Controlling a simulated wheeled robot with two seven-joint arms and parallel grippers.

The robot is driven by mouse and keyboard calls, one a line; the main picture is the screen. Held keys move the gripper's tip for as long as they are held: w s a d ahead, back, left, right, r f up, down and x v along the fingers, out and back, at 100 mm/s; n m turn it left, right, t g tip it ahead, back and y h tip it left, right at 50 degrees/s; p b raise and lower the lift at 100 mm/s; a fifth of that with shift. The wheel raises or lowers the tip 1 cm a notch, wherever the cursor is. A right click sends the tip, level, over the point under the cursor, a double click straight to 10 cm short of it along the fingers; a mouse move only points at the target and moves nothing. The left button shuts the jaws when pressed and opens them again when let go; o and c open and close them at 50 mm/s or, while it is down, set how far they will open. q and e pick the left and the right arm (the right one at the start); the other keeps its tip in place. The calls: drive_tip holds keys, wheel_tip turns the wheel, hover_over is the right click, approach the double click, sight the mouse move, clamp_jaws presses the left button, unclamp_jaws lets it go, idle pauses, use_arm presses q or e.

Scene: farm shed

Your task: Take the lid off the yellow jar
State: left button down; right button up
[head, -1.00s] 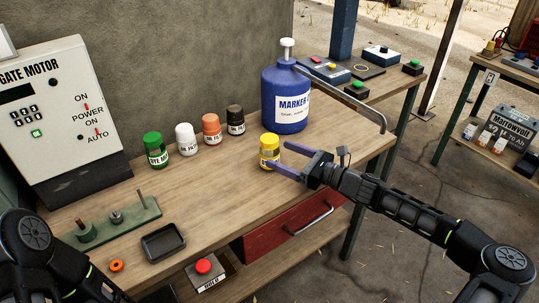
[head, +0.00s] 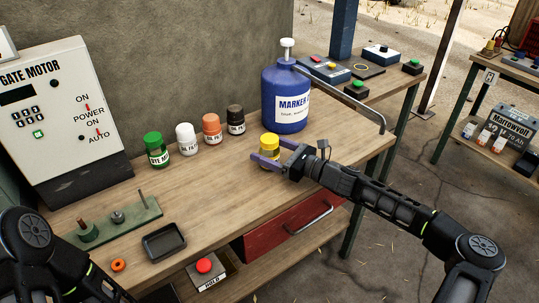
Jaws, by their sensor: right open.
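Whether the fingers touch the jar I cannot tell. The near finger hides part of the jar's lower body. My left arm shows at the lower left, but its gripper is out of view.
Green (head: 156,150), white (head: 187,139), orange (head: 212,129) and black (head: 236,121) jars stand in a row at the back. The blue marker bottle (head: 285,97) is close behind the yellow jar. A black tray (head: 164,242) lies front left. The bench middle is clear.

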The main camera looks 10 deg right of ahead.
drive_tip(key=c, duration=1.5)
drive_tip(key=shift+o, duration=0.2)
wheel_tip(320, 180, up, 10)
drive_tip(key=shift+r, duration=0.1)
drive_tip(key=o, duration=0.8)
clamp_jaws()
